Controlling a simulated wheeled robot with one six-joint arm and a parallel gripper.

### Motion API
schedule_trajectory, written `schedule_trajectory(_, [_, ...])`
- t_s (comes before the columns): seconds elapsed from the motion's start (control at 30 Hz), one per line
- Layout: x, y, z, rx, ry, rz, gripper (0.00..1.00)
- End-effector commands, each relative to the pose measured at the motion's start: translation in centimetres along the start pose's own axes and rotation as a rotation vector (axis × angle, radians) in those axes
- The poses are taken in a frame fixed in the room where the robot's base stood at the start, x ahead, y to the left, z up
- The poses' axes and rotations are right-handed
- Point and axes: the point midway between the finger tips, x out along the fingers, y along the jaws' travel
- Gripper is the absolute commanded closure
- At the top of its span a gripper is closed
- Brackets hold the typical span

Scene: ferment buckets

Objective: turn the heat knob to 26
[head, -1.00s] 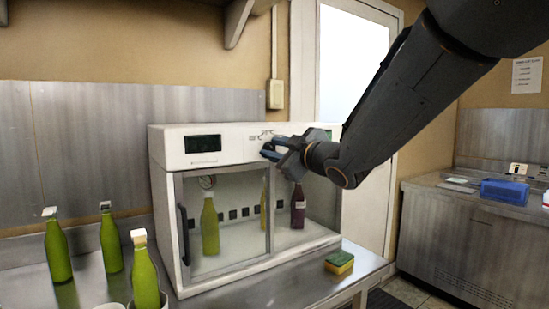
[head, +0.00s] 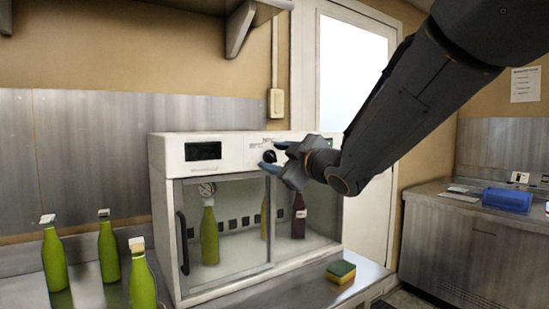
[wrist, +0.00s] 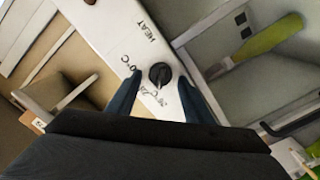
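The heat knob (wrist: 160,74) is round and black, on the white front panel marked HEAT and °C. Its number marks are partly covered by my fingers, and I cannot read its setting. It also shows as a dark disc in the head view (head: 269,156), at the right of the cabinet's display (head: 203,151). My gripper (wrist: 160,90) is open, one blue finger on each side of the knob and the tips just short of it. It also shows in the head view (head: 272,156), in front of the panel. No finger visibly touches the knob.
The white cabinet (head: 225,288) has glass doors with bottles inside. Several green bottles (head: 110,252) stand at the left of the steel counter. A yellow and green sponge (head: 341,271) lies at the cabinet's right front. A blue tray (head: 506,200) sits on the far right counter.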

Motion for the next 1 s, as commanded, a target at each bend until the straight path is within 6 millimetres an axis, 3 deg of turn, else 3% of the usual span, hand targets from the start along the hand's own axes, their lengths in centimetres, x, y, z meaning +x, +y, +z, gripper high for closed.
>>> schedule_trajectory(0.27, [-0.7, 0.1, 0.0, 0.000, 0.000, 0.001, 0.54])
schedule_trajectory(0.7, [-6.9, 0.1, 0.0, -0.001, 0.001, 0.002, 0.54])
schedule_trajectory(1.0, [-7.8, 0.0, 0.0, 0.000, 0.000, 0.000, 0.54])
